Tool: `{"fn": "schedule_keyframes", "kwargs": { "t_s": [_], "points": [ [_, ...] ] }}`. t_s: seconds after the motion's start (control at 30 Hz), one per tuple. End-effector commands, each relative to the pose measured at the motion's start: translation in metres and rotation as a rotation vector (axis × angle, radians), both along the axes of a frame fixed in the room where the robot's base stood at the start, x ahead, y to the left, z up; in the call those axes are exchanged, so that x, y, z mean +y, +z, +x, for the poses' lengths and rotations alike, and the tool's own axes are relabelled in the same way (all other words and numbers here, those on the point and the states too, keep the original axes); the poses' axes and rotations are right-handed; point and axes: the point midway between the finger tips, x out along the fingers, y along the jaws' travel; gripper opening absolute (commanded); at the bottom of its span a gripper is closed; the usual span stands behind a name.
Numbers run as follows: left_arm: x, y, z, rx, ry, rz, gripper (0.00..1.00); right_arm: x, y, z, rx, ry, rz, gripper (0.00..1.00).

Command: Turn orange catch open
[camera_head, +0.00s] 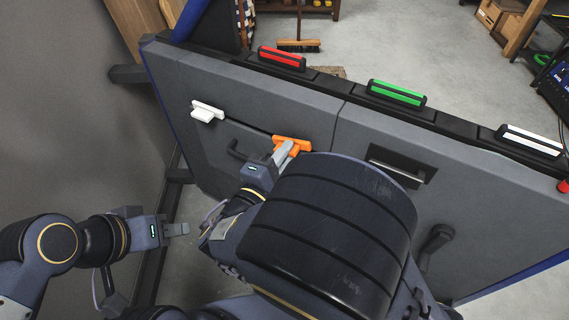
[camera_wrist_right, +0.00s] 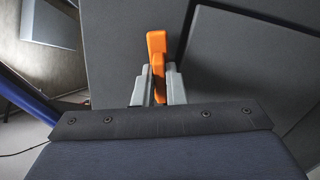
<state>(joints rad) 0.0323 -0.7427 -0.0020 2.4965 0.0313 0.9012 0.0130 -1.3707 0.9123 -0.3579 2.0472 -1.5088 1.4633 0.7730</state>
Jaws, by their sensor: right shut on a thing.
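The orange catch (camera_head: 293,142) is on the grey door panel (camera_head: 230,90), near the panel's middle seam. My right gripper (camera_head: 284,153) is at the catch, its fingers closed around the orange part. In the right wrist view the orange catch (camera_wrist_right: 157,62) stands up between the two grey fingers (camera_wrist_right: 158,84). Part of the catch is hidden by the fingers and my arm. My left gripper (camera_head: 181,229) is at the lower left, away from the door and holding nothing that I can see; its fingers are too small to judge.
A white catch (camera_head: 207,111) is left of the orange one. Red (camera_head: 282,58), green (camera_head: 397,94) and white (camera_head: 531,141) handles line the door's top edge. A broom (camera_head: 299,44) lies on the floor behind.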

Motion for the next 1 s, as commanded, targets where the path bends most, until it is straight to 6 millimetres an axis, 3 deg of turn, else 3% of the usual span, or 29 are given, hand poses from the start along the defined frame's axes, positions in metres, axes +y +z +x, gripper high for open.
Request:
{"fn": "schedule_keyframes", "kwargs": {
  "t_s": [0.1,0.4,1.0],
  "points": [
    [0.0,-0.019,0.0,0.0,0.0,0.0,0.36,0.0,-0.006,0.0,-0.038,0.001,0.078,0.0],
    [0.0,-0.037,0.0,0.0,0.0,0.0,0.36,0.0,-0.005,0.0,-0.105,0.0,0.204,0.0],
    [0.0,-0.042,0.0,0.0,0.0,0.0,0.36,0.0,-0.002,0.0,-0.127,0.0,0.245,0.0]
  ]
}}
